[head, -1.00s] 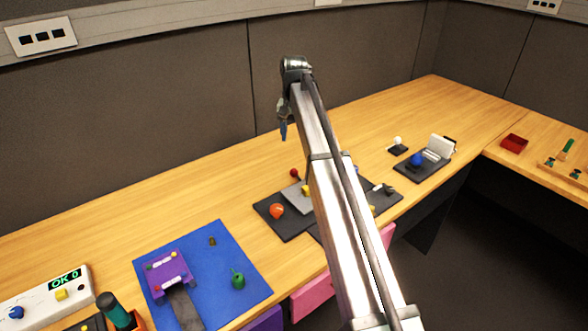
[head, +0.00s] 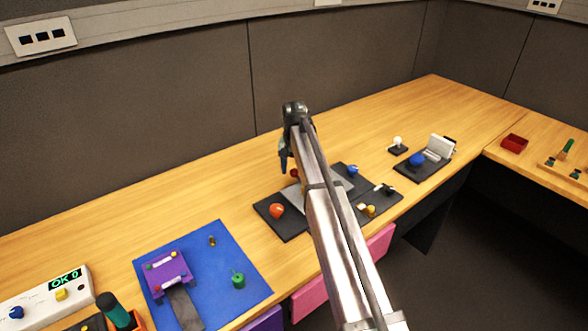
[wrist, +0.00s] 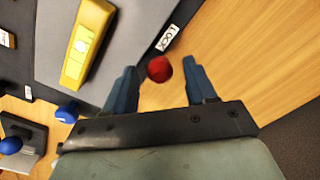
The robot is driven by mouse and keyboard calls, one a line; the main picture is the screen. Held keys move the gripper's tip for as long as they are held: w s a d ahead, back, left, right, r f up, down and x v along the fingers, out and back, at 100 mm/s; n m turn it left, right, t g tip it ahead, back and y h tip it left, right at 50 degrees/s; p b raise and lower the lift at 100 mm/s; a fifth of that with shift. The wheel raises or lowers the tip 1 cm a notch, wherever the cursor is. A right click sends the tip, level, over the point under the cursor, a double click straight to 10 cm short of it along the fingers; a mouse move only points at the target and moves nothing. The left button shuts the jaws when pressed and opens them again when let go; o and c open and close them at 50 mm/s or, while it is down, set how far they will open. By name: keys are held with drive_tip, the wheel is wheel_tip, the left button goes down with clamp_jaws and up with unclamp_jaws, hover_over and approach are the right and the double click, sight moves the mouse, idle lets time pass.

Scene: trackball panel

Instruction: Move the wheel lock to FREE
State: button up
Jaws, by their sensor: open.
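The wheel lock appears to be the part with the red ball knob (wrist: 159,69), beside a white label (wrist: 167,38) printed LOCK at the panel's edge. No FREE label is readable. In the wrist view the red knob shows between the tips of my gripper (wrist: 160,74), with clear gaps on both sides. My gripper is open and empty; whether the knob is level with the fingertips is unclear. In the head view the red knob (head: 294,173) shows at the back of the grey panel (head: 290,194), with my gripper (head: 283,163) just left of it, partly hiding the area.
A yellow bar (wrist: 88,43) lies on the panel close to my gripper. An orange-red ball (head: 277,210) sits on the front of the dark base, and a blue knob (head: 353,170) stands right of my arm. Bare wood lies behind and left of the panel.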

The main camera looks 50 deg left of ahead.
drive_tip(key=shift+f, duration=0.25)
clamp_jaws()
idle(0.5)
